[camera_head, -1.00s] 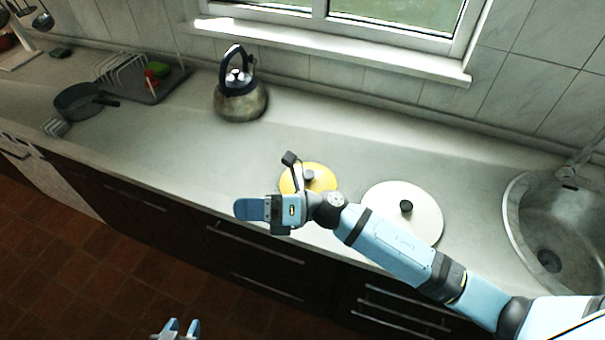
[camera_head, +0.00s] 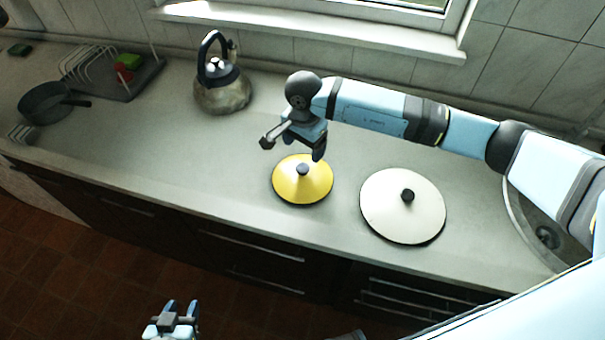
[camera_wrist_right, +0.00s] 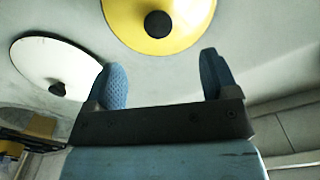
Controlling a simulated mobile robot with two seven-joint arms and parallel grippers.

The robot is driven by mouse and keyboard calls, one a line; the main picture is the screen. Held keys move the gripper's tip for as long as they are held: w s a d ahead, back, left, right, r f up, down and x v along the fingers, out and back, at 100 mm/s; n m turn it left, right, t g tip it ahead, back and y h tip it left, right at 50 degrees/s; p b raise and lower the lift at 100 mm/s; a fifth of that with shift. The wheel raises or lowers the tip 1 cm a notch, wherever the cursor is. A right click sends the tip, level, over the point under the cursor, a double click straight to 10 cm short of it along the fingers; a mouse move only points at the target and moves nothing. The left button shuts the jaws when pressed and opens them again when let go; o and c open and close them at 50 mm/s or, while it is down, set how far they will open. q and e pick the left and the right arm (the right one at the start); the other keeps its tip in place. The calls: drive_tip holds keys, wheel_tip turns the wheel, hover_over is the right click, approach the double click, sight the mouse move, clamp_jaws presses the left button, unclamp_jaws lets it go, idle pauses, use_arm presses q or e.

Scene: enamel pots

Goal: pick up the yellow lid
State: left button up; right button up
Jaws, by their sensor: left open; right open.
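The yellow lid (camera_head: 288,186) with a dark round knob (camera_head: 303,169) lies on the counter. My right gripper (camera_head: 318,153) is above the counter just behind the lid, with its fingers pointing down. In the right wrist view the gripper (camera_wrist_right: 165,78) is open and empty, and the yellow lid (camera_wrist_right: 190,25) is beyond the fingertips, its knob (camera_wrist_right: 158,24) roughly in line with the gap between them. The lid and fingers look apart. My left gripper (camera_head: 181,307) is open and empty, low in front of the counter.
A white lid (camera_head: 385,215) with a dark knob lies right of the yellow lid. A kettle (camera_head: 222,95) stands at the back left. A pan (camera_head: 45,105) and a dish rack (camera_head: 90,65) are farther left. The counter left of the yellow lid is clear.

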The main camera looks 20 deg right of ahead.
sight(303, 168)
wheel_tip(303, 168, down, 3)
drive_tip(key=shift+f, duration=0.2)
drive_tip(key=f, duration=0.1)
drive_tip(key=f+p, duration=0.1)
drive_tip(key=f, duration=0.1)
drive_tip(key=f+p, duration=0.1)
drive_tip(key=shift+s+a+f, duration=0.25)
drive_tip(key=shift+f, duration=0.5)
drive_tip(key=c, duration=1.2)
